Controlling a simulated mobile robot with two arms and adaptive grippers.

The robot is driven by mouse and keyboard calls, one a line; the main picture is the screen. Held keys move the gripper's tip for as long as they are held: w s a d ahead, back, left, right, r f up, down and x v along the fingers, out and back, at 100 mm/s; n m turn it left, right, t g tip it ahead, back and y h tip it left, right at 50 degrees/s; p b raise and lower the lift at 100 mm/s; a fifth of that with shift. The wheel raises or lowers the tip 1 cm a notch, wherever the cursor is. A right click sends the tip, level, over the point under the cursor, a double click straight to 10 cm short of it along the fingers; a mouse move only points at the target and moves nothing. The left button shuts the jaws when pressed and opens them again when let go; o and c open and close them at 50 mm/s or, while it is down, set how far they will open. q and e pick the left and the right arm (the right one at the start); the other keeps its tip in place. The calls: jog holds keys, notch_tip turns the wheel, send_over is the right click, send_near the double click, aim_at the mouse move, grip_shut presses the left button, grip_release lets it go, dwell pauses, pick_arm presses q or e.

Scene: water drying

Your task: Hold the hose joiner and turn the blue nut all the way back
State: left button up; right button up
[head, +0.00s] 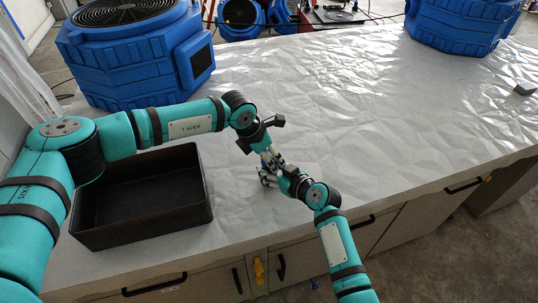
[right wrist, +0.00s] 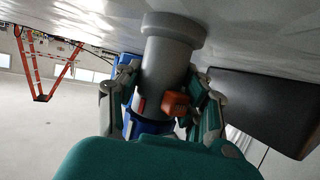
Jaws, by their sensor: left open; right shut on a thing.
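The hose joiner is a grey pipe piece, seen large in the right wrist view (right wrist: 166,65), with a wider grey collar at its top end. An orange-red tab (right wrist: 176,103) sticks out from its side. A blue nut (right wrist: 150,127) shows lower on it, partly hidden by my own wrist. My right gripper (right wrist: 165,100) is shut on the joiner, with a finger on each side. In the head view the joiner is small and mostly hidden between my right gripper (head: 270,176) and my left gripper (head: 271,157). The left gripper is open, close to the joiner; contact cannot be told.
A black open tray (head: 140,233) stands on the white-covered table (head: 390,110), left of the grippers under my left arm. Blue blowers (head: 130,60) stand at the back left and back right (head: 455,25). A small grey block (head: 525,89) lies far right. The table's middle is clear.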

pick_arm(q)
jog(key=c, duration=0.9)
